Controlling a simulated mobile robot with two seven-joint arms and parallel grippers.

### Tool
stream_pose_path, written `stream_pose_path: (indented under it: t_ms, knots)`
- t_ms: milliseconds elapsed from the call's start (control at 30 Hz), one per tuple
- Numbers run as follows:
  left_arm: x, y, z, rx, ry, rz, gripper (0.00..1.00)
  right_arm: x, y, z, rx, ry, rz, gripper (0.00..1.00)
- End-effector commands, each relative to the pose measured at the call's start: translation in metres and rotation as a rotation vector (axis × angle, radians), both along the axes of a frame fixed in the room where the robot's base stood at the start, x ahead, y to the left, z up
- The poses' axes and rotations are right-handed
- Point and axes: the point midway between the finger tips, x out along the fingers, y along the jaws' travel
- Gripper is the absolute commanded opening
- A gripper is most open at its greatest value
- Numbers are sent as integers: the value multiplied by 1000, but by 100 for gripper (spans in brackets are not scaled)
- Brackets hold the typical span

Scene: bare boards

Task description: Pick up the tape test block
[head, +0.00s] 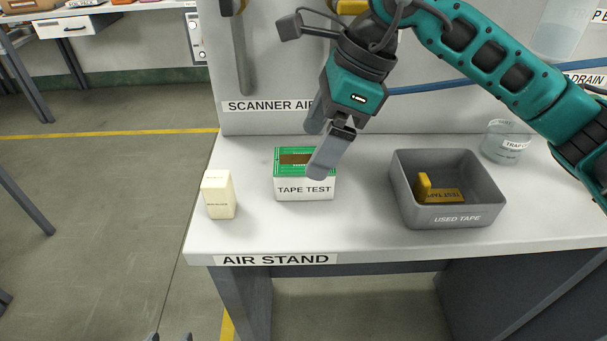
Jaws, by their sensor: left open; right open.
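The tape test block (304,190) is a white box with a green top and a brown patch, labelled TAPE TEST. It sits upright on the white stand top. My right gripper (314,153) is open and empty, reaching in from the upper right. Its near finger overlaps the block's right top corner in the picture. I cannot tell whether it touches. The near finger hides part of the block's top. Two dark tips at the bottom edge look like my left gripper (170,337), open and low in front of the stand; the rest is out of frame.
A cream block (219,195) stands to the left on the stand top (360,235). A grey USED TAPE bin (455,219) holding a yellow TEST TAPE piece (443,194) is to the right. A clear jar (505,142) stands behind. A grey panel (270,60) rises at the back.

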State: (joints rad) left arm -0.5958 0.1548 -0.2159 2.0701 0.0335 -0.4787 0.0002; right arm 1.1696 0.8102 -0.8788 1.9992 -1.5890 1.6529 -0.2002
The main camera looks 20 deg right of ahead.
Motion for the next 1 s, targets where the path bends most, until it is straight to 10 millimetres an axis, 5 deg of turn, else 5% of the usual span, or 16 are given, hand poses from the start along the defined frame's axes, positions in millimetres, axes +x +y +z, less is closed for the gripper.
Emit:
stream_pose_path:
  t_ms: [500, 800, 1000]
  knots:
    - [0, -1, -12, -4, 0, 4, 53, 6, 25, -54, 1, 1, -1, 94]
    - [1, -1, -11, -7, -1, 6, 53, 7, 28, -58, 2, 1, -1, 94]
    - [3, -1, -10, -6, -5, 6, 53, 7, 27, -58, 2, 0, -1, 76]
